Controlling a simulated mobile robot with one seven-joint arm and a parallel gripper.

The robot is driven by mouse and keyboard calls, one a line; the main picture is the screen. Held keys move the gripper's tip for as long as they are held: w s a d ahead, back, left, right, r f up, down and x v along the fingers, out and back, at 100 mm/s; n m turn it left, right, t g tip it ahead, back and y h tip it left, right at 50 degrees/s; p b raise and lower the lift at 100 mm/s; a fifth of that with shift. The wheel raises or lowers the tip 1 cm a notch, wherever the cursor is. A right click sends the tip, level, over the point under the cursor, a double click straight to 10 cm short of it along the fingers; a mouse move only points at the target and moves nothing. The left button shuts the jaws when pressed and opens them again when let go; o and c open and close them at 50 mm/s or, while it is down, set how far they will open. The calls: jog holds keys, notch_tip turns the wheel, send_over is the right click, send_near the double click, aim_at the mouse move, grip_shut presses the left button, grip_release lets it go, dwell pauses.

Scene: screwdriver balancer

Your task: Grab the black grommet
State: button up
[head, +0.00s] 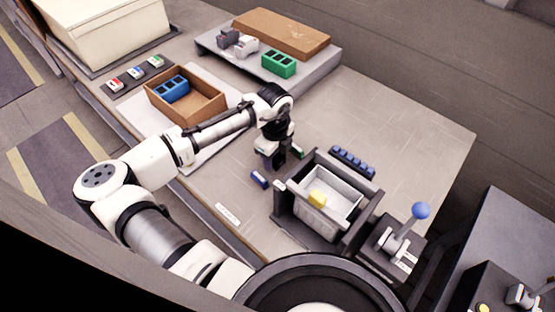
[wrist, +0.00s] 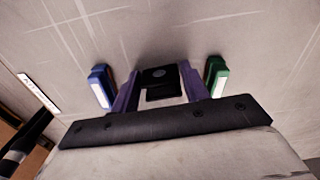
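A black piece, which looks like the black grommet (wrist: 158,76), lies on the table in the wrist view. In the head view my gripper (head: 272,163) points down low over the table, and the black piece is hidden or too dark to make out there.
A blue piece (wrist: 101,87) and a green piece (wrist: 216,76) stand close outside my fingers, one on each side. In the head view a dark fixture with a grey bin (head: 345,183) holding a yellow block (head: 317,199) is just right. A brown box (head: 205,108) stands behind left.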

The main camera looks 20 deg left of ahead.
jog(key=c, duration=0.5)
jog(key=shift+r, duration=0.15)
